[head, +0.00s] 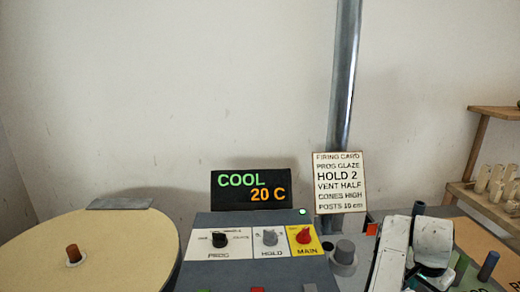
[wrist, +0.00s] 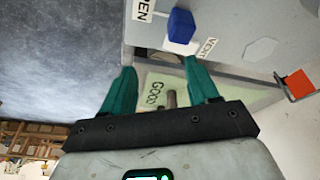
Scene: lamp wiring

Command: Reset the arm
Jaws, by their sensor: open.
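My gripper (wrist: 158,68) has two teal fingers set apart on a dark bar in the wrist view. Nothing shows clamped between them. A pale green surface marked GOOD (wrist: 155,92) and a small grey-brown post (wrist: 171,98) show in the gap, seemingly beyond the fingers. A blue knob (wrist: 181,26) and a VENT label (wrist: 207,47) are just past the right fingertip; I cannot tell the distance. In the head view my white arm is low at the right, and the fingers cannot be made out there.
A control panel (head: 205,270) with PROG, HOLD and red MAIN knobs stands at the centre. A display (head: 251,189) reads COOL 20 C. A firing card (head: 340,183) is beside a metal pipe (head: 343,75). A round cream disc (head: 120,245) lies left, wooden shelves (head: 490,205) right.

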